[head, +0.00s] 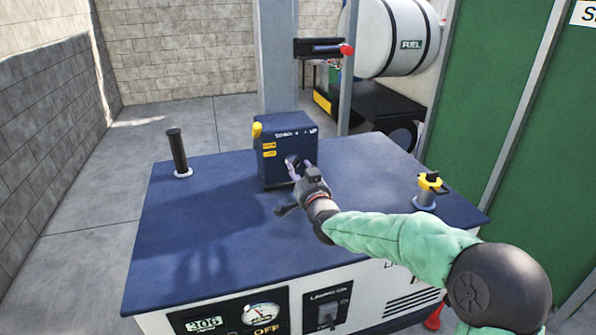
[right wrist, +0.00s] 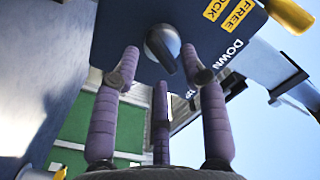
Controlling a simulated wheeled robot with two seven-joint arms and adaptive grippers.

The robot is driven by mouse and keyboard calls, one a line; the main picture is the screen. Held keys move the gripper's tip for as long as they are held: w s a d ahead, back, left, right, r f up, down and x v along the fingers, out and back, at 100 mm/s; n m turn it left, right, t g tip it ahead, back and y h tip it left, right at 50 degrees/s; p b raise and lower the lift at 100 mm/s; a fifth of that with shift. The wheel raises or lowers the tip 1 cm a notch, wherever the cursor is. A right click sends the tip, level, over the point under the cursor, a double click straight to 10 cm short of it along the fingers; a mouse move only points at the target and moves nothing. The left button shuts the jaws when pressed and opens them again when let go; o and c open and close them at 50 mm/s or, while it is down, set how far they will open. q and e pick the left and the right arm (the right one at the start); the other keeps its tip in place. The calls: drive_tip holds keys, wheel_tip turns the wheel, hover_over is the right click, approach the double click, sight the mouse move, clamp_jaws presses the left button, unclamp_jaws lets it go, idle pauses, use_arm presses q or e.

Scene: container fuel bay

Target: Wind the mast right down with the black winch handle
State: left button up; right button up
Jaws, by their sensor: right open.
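A blue winch box (head: 290,135) stands on the blue deck of the generator housing, with a yellow lever (head: 257,130) at its left edge and yellow labels. In the right wrist view its face shows a black round knob (right wrist: 163,46) with a pointer fin, and the words FREE and DOWN. My right gripper (head: 294,167) is in front of this face; its purple fingers (right wrist: 158,70) are open, spread around the knob's near side, with nothing clearly held. A black upright handle-like grip (head: 178,150) stands in a white collar on the deck's left. My left gripper is not in view.
A grey mast column (head: 277,60) rises behind the box. A black holder (head: 318,47) carries a red-ended bar beside it. A yellow-topped fitting (head: 430,185) stands on the deck's right. A white fuel tank (head: 400,35) is behind. The deck's front left (head: 190,270) is clear.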

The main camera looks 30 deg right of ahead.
drive_tip(key=shift+x, duration=0.9)
clamp_jaws()
drive_tip(key=shift+n, duration=0.3)
